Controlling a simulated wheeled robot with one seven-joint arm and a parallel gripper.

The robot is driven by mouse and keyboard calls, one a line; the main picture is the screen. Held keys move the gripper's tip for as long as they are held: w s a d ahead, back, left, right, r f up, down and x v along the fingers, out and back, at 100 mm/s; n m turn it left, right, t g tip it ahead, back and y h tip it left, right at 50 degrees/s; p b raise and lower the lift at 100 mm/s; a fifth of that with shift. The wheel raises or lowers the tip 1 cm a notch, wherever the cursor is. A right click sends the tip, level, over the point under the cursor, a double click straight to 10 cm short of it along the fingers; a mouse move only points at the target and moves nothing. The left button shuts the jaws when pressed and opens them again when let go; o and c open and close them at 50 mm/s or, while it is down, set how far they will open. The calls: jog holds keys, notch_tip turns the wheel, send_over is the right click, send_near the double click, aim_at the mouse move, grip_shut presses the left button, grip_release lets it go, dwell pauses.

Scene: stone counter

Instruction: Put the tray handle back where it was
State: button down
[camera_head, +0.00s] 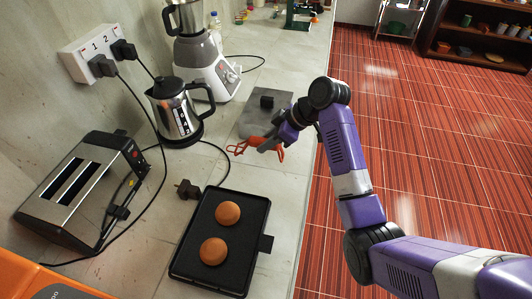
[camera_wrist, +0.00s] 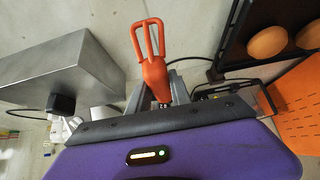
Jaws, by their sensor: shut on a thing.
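The orange tray handle (camera_head: 242,148) has a forked, looped end and also shows in the wrist view (camera_wrist: 150,38). My gripper (camera_head: 268,145) is shut on its body, seen between the fingers in the wrist view (camera_wrist: 163,92). The handle is over the counter, beyond the black tray (camera_head: 182,262) and in front of the grey metal box (camera_head: 245,124). I cannot tell whether it touches the counter. The tray holds two round brown buns (camera_head: 228,213) and has a small tab on its right side.
A toaster (camera_head: 75,190), a kettle (camera_head: 172,110) and a blender (camera_head: 205,65) stand along the wall at left. A loose plug (camera_head: 188,189) and its cable lie left of the tray. Bare counter shows between the tray and the grey box.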

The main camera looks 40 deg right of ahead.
jog(key=shift+f+p, duration=0.3)
jog(key=shift+f, duration=2.65)
jog(key=shift+f, duration=0.15)
jog(key=c, duration=1.2)
grip_release()
jog(key=shift+o, duration=0.2)
jog(key=shift+r, duration=0.25)
jog(key=b+v, duration=0.1)
jog(key=v, duration=1.1)
jog(key=shift+f, duration=0.1)
